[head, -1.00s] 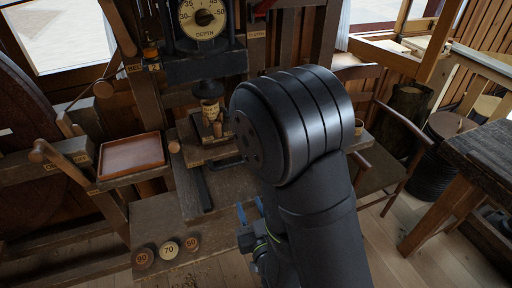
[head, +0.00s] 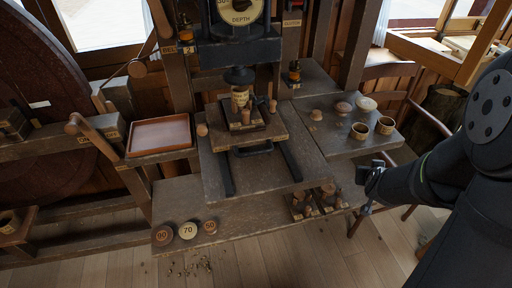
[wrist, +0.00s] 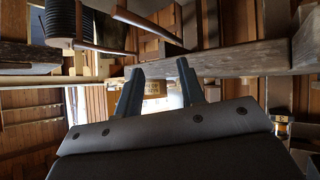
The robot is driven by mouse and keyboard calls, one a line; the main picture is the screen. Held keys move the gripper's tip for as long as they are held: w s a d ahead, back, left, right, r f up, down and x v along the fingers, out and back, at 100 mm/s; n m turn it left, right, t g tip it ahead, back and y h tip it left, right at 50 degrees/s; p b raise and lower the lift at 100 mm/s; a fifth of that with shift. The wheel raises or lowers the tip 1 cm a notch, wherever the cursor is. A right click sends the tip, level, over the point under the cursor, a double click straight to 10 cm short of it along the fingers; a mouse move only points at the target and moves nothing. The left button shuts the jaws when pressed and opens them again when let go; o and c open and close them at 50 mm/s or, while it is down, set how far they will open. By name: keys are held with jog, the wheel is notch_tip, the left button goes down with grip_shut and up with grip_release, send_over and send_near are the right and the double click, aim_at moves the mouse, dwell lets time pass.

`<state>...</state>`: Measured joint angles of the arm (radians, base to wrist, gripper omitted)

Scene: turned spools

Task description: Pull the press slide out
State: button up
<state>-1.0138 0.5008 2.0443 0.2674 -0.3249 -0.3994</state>
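The press slide (head: 222,140) is a wooden plate under the press head (head: 239,76), with a dark bar handle (head: 254,151) at its front edge. Two dark rails (head: 290,162) run forward from it over the bench. A labelled spool (head: 240,97) stands upright on a small block on the slide, below the ram; I cannot tell if they touch. My gripper (head: 362,190) is right of the slide and apart from it, near the bench's front right edge. In the wrist view its two fingers (wrist: 159,75) are spread with nothing between them.
The depth dial (head: 239,10) is above. A tray (head: 160,136) and a lever (head: 95,137) are left. Cups (head: 360,131) and knobs (head: 343,108) stand on the right shelf. Small wooden pieces (head: 328,190) sit at the front right. Numbered discs (head: 188,230) lie front left.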

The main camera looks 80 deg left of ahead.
jog(key=s+a+r+n+g, duration=0.1)
jog(key=s+a+r+n, duration=0.1)
jog(key=s+a+n, duration=0.1)
jog(key=s+a+r+n+g+h, duration=0.1)
jog(key=s+a+r+n+g, duration=0.1)
jog(key=s+a+r+n, duration=0.1)
jog(key=s+a+r+n+g, duration=0.2)
jog(key=s+a+r+n, duration=0.1)
jog(key=s+a+n, duration=0.1)
jog(key=shift+s+a+h, duration=0.4)
jog(key=shift+s+a, duration=0.05)
jog(key=shift+a, duration=0.35)
jog(key=s+a+r+n+g+h, duration=0.1)
jog(key=s+r+n, duration=0.3)
jog(key=s, duration=0.3)
jog(key=s+a+r+n+g+h, duration=0.1)
jog(key=s+r+n, duration=0.25)
jog(key=s, duration=0.25)
jog(key=n+h, duration=0.2)
jog(key=n, duration=0.4)
send_near(256, 151)
jog(key=shift+t, duration=0.3)
jog(key=x, duration=0.8)
jog(key=shift+s, duration=0.3)
grip_shut()
